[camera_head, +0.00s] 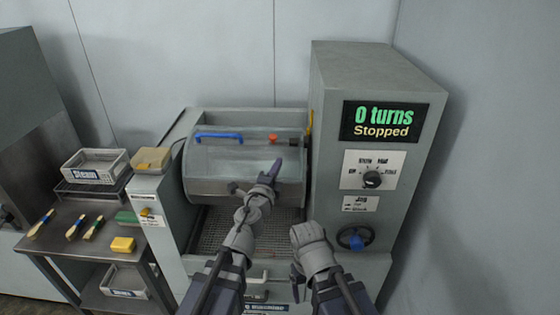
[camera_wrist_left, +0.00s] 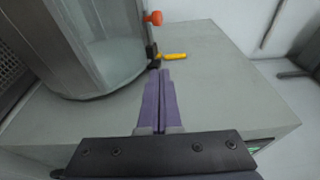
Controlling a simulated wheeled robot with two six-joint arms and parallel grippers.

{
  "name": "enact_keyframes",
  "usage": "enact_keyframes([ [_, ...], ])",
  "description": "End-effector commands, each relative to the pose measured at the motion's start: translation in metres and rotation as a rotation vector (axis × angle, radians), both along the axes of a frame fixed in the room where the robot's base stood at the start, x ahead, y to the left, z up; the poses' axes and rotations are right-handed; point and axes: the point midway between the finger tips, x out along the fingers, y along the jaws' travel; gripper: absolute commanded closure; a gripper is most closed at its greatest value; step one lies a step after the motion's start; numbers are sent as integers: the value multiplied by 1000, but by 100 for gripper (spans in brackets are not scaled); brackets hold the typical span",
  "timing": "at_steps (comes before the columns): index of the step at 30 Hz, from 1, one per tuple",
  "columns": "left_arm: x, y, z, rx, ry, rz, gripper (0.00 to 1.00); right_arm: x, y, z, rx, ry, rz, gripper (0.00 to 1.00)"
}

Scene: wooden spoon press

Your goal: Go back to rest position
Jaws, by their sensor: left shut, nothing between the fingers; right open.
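My left gripper (camera_head: 275,168) is raised in front of the clear curved guard (camera_head: 225,170) of the grey machine, near its right end. In the left wrist view its two purple fingers (camera_wrist_left: 161,80) lie together with nothing between them. Their tips point toward a black bracket (camera_wrist_left: 153,58) with an orange knob (camera_wrist_left: 153,17) and a yellow lever (camera_wrist_left: 173,57). My right gripper (camera_head: 297,280) is lower, in front of the machine's front panel. Its fingers are small and partly hidden by its wrist; it is open and no object shows in it.
A side table (camera_head: 65,235) at left holds brushes, a basket (camera_head: 95,165) and yellow blocks.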

Motion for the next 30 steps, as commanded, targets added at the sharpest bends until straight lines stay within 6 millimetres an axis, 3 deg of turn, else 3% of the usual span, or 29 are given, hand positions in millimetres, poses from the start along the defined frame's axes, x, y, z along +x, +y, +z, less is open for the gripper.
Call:
enact_keyframes([
  [10, 2, 8, -1, -45, 14, 47, 100, 0, 0, 0, 0, 0, 0, 16],
  [14, 1, 37, -13, -206, 88, 220, 100, 0, 0, 0, 0, 0, 0, 16],
  [17, -10, 65, -41, -374, 206, 409, 100, 0, 0, 0, 0, 0, 0, 16],
  [20, -32, 83, -81, -524, 364, 596, 100, 0, 0, 0, 0, 0, 0, 16],
  [23, -66, 88, -126, -646, 557, 771, 100, 0, 0, 0, 0, 0, 0, 16],
  [27, -129, 73, -180, -750, 864, 982, 100, 0, 0, 0, 0, 0, 0, 16],
  [30, -175, 55, -204, -777, 1071, 1093, 100, 0, 0, 0, 0, 0, 0, 16],
])
